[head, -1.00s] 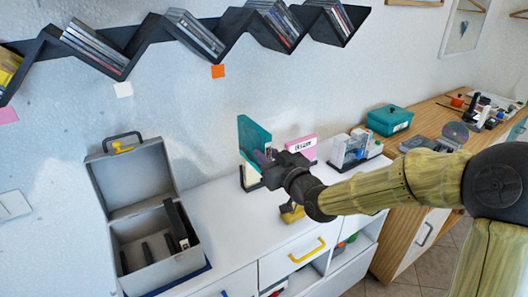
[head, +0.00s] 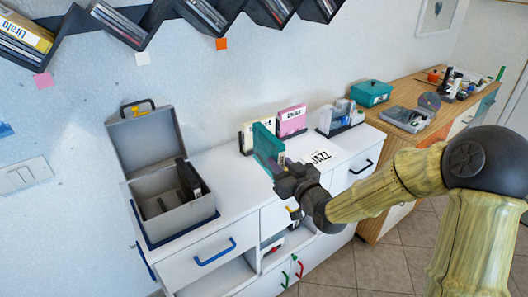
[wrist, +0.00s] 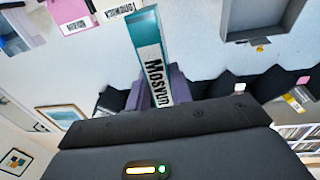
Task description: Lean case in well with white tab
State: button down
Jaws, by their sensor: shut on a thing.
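My gripper (head: 277,172) is shut on a teal case (head: 266,150) and holds it upright above the white cabinet. In the wrist view the case (wrist: 155,62) stands out between the purple finger pads, with black lettering on its pale spine. A white tab (head: 143,58) is on the wall at the upper left, below a V-shaped well (head: 140,38) of the dark zigzag shelf. Several cases lean in that well on its left slope. The well's upper part is cut by the frame's top edge. My gripper is well below and right of it.
An open grey box (head: 165,205) with dark cases stands on the cabinet's left. A pink case (head: 291,120) stands in a holder behind my gripper. A JAZZ card (head: 320,157) lies nearby. Orange (head: 221,44) and pink (head: 42,79) tabs mark other wells. The wall between shelf and cabinet is clear.

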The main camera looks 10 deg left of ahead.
jog(key=s+d+f+m+t+h, duration=0.1)
jog(key=d+f+m+t+h, duration=0.3)
jog(key=d+f, duration=1.8)
jog(key=d+m+h, duration=0.1)
jog(key=d+h, duration=0.2)
jog(key=d, duration=0.1)
jog(key=shift+s+d+f, duration=0.15)
jog(key=shift+d+f, duration=0.05)
